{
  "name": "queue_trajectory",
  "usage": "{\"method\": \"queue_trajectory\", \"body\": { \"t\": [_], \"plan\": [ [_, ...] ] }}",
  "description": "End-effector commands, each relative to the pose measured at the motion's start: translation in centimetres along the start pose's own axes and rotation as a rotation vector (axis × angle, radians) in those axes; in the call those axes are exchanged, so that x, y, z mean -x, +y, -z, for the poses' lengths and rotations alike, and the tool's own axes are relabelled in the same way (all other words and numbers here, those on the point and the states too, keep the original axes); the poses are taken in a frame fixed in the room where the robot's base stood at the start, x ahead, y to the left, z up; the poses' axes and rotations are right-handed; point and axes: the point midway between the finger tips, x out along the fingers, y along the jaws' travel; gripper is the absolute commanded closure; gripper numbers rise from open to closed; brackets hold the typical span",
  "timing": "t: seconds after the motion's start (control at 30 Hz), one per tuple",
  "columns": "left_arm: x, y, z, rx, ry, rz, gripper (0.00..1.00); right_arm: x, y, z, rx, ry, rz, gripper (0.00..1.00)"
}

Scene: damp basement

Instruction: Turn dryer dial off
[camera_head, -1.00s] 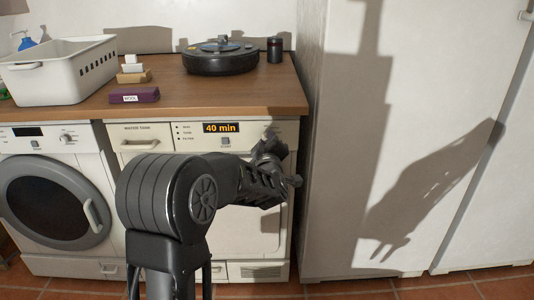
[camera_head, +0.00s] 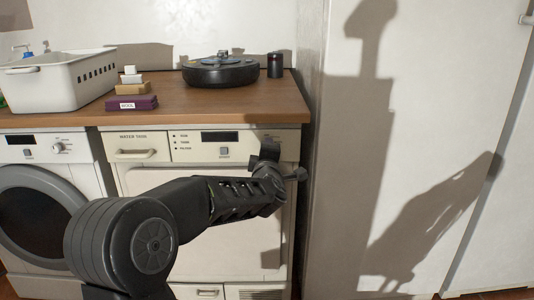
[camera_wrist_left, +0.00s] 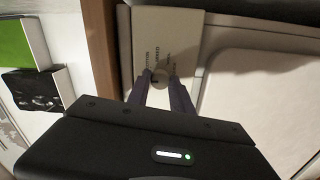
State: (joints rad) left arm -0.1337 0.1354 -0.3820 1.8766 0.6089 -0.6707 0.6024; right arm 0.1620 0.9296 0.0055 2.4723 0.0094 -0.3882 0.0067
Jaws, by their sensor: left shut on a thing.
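The dryer (camera_head: 216,212) is the white machine on the right, under the wooden worktop. Its display (camera_head: 220,137) on the control panel is dark. My left gripper (camera_head: 268,153) is at the right end of that panel and hides the dial in the head view. In the left wrist view the round dial (camera_wrist_left: 160,77) sits on a pale panel with printed labels. The left gripper's two fingers (camera_wrist_left: 161,84) are shut on the dial, one on each side. My right gripper is not in view.
A washing machine (camera_head: 45,190) stands left of the dryer. The worktop (camera_head: 190,108) holds a white basket (camera_head: 58,82), small boxes, a round dark device (camera_head: 220,73) and a dark canister (camera_head: 274,58). A tall white cabinet (camera_head: 340,200) stands close on the right.

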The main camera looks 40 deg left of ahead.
Motion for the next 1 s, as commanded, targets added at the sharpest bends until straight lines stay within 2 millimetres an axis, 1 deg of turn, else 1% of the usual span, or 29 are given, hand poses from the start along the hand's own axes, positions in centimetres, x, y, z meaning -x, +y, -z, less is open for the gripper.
{"method": "queue_trajectory", "body": {
  "t": [0.2,0.23,0.5,0.73,0.83,0.93,1.0],
  "plan": [
    [0.0,-0.1,-0.2,0.000,-0.004,0.002,1.00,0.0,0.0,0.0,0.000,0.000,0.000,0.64],
    [0.0,-0.1,-0.2,0.000,-0.004,0.002,0.73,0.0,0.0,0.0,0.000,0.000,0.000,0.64],
    [0.0,-0.1,-0.1,-0.001,-0.002,0.001,0.52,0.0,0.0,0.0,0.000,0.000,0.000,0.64],
    [0.0,0.0,0.0,-0.001,-0.001,0.001,0.52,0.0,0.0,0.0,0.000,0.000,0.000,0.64],
    [0.4,0.1,0.0,-0.001,-0.001,0.001,0.52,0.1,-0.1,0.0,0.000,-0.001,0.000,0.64],
    [1.3,0.2,0.0,0.000,0.000,0.000,0.52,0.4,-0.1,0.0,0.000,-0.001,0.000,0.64],
    [2.3,0.2,0.1,0.000,-0.001,0.001,0.52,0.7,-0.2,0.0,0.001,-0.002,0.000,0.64]
  ]
}}
